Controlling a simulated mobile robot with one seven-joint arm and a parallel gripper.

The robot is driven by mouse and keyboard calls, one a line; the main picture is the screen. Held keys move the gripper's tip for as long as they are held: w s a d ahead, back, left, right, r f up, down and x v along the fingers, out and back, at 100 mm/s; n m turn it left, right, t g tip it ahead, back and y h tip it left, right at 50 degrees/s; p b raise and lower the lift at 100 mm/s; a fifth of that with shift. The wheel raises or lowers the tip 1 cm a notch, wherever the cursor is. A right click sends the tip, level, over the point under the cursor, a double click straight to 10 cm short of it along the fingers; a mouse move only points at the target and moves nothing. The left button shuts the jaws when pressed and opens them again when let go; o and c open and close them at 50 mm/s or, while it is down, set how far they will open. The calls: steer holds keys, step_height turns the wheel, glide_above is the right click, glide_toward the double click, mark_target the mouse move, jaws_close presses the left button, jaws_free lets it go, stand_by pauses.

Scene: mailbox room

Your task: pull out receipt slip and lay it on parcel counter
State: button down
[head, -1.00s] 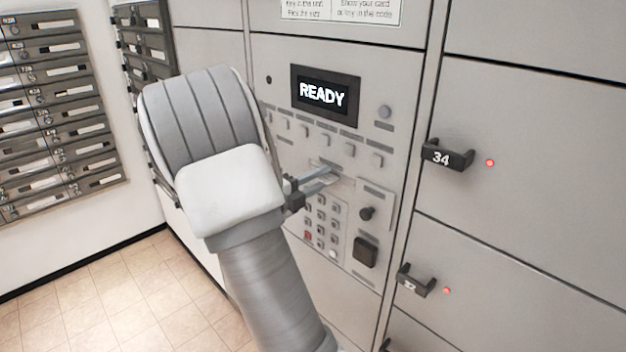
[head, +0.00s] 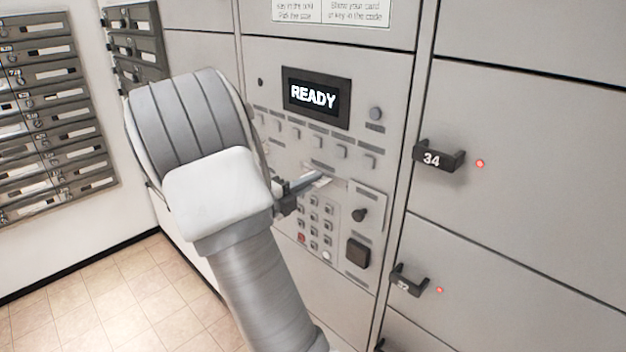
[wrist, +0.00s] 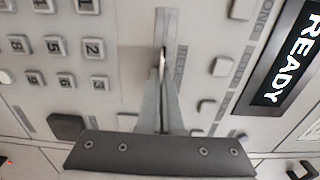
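The receipt slip (head: 323,183) is a small pale piece at the slot in the grey locker panel, mostly hidden by my fingers. In the wrist view the slip (wrist: 162,59) shows as a thin pale edge between the fingertips, below the slot strip (wrist: 166,24). My gripper (head: 318,178) reaches the panel from the left, its fingers closed together on the slip. The wrist view shows the two fingers (wrist: 162,72) meeting at their tips. The parcel counter is not in view.
Locker handles (head: 438,157) stick out at right. Mailboxes (head: 50,110) hang at left above open tiled floor (head: 110,300).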

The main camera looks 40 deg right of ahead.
steer(key=a+p, duration=0.3)
steer(key=a, duration=0.5)
steer(key=shift+s+a+p, duration=0.25)
steer(key=shift+s+p, duration=0.1)
stand_by(0.4)
stand_by(0.4)
steer(key=w+a+f+n+t+y+b, duration=0.1)
steer(key=w+a+f+n+t+y, duration=0.1)
steer(key=a+f+n+t+y, duration=0.2)
steer(key=w+a+f+n+t+y+b, duration=0.1)
steer(key=a+f+n+t+y, duration=0.4)
steer(key=a+f+t, duration=0.5)
steer(key=w+a+f+n, duration=0.1)
steer(key=a+f+n, duration=0.1)
steer(key=a, duration=0.6)
steer(key=shift+w+a+t, duration=0.15)
steer(key=shift+a+t, duration=0.15)
steer(key=shift+s, duration=0.2)
